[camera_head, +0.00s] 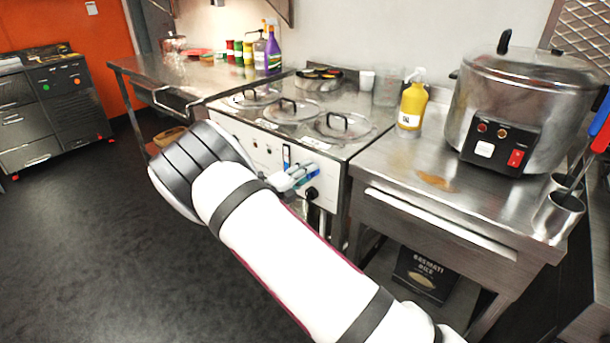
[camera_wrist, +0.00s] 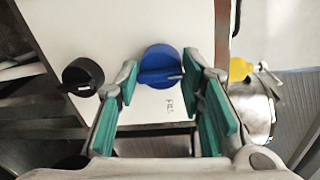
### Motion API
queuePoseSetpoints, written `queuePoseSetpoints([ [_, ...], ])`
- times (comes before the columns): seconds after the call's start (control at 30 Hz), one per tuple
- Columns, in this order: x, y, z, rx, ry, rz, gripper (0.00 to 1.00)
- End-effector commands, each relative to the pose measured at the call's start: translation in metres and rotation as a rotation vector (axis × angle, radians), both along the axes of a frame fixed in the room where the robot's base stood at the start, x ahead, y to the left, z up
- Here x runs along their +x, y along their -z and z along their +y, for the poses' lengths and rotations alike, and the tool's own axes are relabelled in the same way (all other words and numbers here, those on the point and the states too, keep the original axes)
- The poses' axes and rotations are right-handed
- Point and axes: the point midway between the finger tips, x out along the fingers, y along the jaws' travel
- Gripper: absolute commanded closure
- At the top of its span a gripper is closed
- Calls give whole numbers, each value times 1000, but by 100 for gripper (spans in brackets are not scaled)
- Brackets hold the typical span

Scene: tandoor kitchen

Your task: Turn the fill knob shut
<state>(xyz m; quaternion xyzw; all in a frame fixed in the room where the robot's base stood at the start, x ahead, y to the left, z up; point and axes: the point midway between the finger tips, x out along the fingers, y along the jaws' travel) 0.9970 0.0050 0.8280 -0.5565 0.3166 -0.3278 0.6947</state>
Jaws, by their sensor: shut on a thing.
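The blue fill knob (camera_wrist: 158,62) is on the white panel in the wrist view, with the label "FILL" (camera_wrist: 169,106) printed beside it. Its raised grip bar lies roughly crosswise in that picture. My gripper (camera_wrist: 159,76) has its two teal-padded fingers on either side of the knob, the tips closed on its sides. In the head view my gripper (camera_head: 294,177) is at the front panel of the steel cooking unit (camera_head: 238,133). I cannot clearly make out the fill knob there, as the gripper and arm cover much of that area.
A black knob (camera_wrist: 83,76) is close beside the blue one in the wrist view; it also shows in the head view (camera_head: 312,194). Lidded pots (camera_head: 343,125) are set in the unit's top. A yellow spray bottle (camera_head: 412,105) and large cooker (camera_head: 520,105) stand right. Floor at left is clear.

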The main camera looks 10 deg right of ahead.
Motion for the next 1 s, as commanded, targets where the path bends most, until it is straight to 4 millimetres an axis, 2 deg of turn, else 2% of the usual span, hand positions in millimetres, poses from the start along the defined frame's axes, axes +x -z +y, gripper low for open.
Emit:
queuePoseSetpoints([
  [0.3,0,-1,-1,-3,1,0,93],
  [0.33,0,-1,-1,-3,1,0,63],
  [0.4,0,-1,-1,-4,0,0,47],
  [0.77,-1,-1,2,-1,-1,0,46],
  [0.87,-5,-2,9,-1,-3,0,46],
  [1.0,-19,-3,28,0,-3,1,46],
])
